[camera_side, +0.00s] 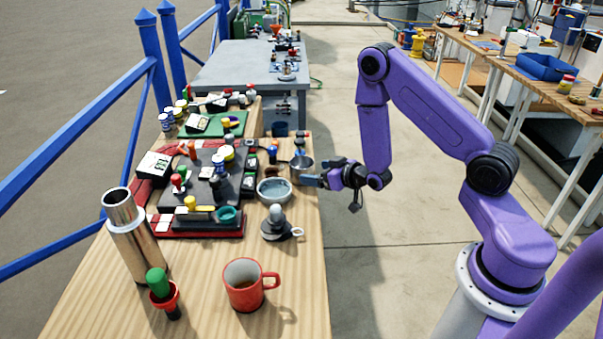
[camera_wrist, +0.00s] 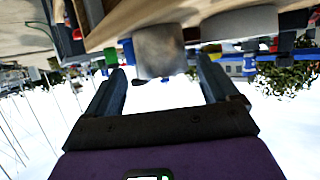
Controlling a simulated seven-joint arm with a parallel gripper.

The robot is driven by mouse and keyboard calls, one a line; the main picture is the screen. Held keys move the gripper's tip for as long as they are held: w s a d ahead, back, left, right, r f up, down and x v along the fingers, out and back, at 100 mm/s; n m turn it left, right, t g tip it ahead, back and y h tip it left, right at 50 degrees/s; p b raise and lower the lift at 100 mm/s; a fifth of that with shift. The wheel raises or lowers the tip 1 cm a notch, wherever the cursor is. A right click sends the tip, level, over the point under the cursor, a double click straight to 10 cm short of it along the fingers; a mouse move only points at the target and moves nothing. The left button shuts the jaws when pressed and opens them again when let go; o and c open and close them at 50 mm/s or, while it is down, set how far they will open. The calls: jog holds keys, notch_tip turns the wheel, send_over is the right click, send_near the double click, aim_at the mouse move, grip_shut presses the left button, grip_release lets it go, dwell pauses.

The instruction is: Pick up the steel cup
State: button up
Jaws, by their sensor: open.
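The steel cup (camera_side: 302,163) is a small grey metal cup at the right edge of the wooden table, seen upright in the side view. In the wrist view, which is upside down, the cup (camera_wrist: 158,52) appears between the two fingertips, with a gap on each side. My gripper (camera_side: 311,180) is open and roughly level, pointing left at the table edge close to the cup. Its two dark fingers (camera_wrist: 161,66) are apart with nothing held. Whether the tips reach past the cup's near wall is hard to tell.
A steel bowl (camera_side: 274,190) sits just in front of the cup. A grey knobbed tool (camera_side: 277,224), red mug (camera_side: 246,285), tall steel cylinder (camera_side: 137,240) and crowded dark trays (camera_side: 195,222) share the wooden table (camera_side: 215,320).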

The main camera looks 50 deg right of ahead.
aim_at(301, 171)
jog(key=shift+w+f, duration=0.1)
jog(key=shift+f, duration=0.1)
jog(key=shift+x, duration=3.7)
jog(key=c, duration=1)
jog(key=shift+r, duration=0.1)
